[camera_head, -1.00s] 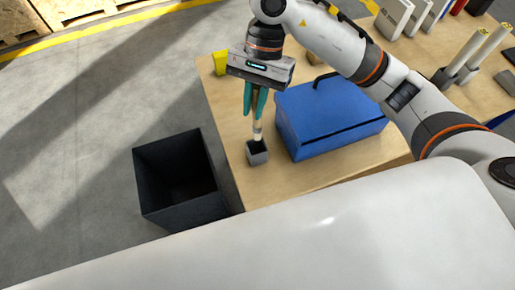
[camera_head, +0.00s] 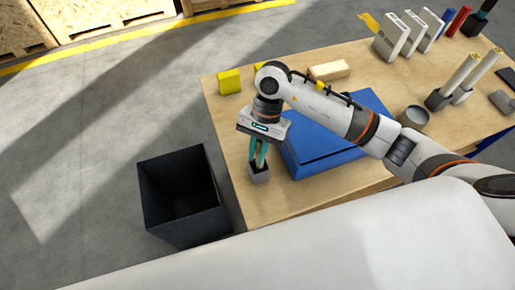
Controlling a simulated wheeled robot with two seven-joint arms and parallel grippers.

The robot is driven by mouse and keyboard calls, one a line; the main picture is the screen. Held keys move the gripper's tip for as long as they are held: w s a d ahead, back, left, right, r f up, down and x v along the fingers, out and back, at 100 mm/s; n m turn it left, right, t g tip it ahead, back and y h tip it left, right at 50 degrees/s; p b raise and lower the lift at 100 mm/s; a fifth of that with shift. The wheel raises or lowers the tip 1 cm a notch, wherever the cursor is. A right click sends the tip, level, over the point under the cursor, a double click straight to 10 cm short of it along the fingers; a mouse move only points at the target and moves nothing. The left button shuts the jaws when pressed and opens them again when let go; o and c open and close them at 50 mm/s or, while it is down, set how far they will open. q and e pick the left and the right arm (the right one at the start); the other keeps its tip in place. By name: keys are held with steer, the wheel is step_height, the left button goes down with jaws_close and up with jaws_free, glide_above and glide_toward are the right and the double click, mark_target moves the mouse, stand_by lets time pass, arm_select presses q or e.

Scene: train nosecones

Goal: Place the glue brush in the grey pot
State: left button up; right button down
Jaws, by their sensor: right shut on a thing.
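The small grey square pot (camera_head: 260,176) stands on the wooden table near its left front edge, left of the blue box. My right gripper (camera_head: 259,160) points down right over the pot, its teal fingers shut on the glue brush. The brush is almost wholly hidden between the fingers and by the pot's rim. Its lower end appears to be inside the pot; whether it touches the bottom cannot be seen. My left gripper is not in view.
The blue box (camera_head: 318,156) stands close right of the pot, under my right arm. A dark open bin (camera_head: 182,235) stands on the floor left of the table. Yellow blocks (camera_head: 229,81), a round grey container (camera_head: 413,117) and white tubes in holders (camera_head: 462,80) are further back.

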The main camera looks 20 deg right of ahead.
steer(key=shift+f, duration=0.1)
steer(key=c, duration=1.3)
jaws_free()
steer(key=shift+c, duration=0.2)
steer(key=shift+w+r, duration=0.1)
steer(key=shift+r, duration=0.15)
steer(key=shift+w+d+r+b, duration=0.1)
steer(key=shift+w+r+b, duration=0.05)
steer(key=shift+r+b, duration=0.2)
steer(key=b+v, duration=0.4)
steer(key=v, duration=0.7)
